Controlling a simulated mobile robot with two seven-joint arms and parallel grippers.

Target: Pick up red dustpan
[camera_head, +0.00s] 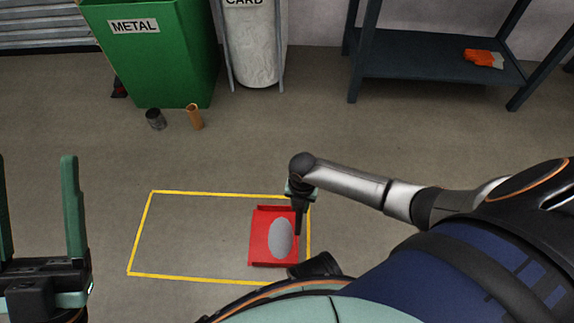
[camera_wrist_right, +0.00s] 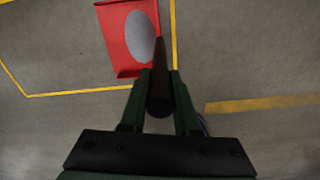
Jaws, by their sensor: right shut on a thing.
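The red dustpan (camera_head: 260,238) is at the right end of the yellow floor rectangle, with a grey oval patch (camera_head: 281,238) in its pan. It also shows in the right wrist view (camera_wrist_right: 115,40), at the top. Its dark upright handle runs toward the camera there. My right gripper (camera_wrist_right: 159,80) is shut on this handle, one green finger on each side. In the head view my right gripper (camera_head: 300,192) is above the dustpan's right edge. I cannot tell whether the pan touches the floor. My left gripper (camera_head: 35,160) is open and empty at the left edge.
A yellow outline (camera_head: 150,230) marks the floor. A dark can (camera_head: 156,119) and an orange-brown cylinder (camera_head: 194,117) stand near the green METAL bin (camera_head: 165,60). A white CARD bin (camera_head: 253,50) and a dark shelf (camera_head: 430,72) with orange gloves (camera_head: 483,58) are behind.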

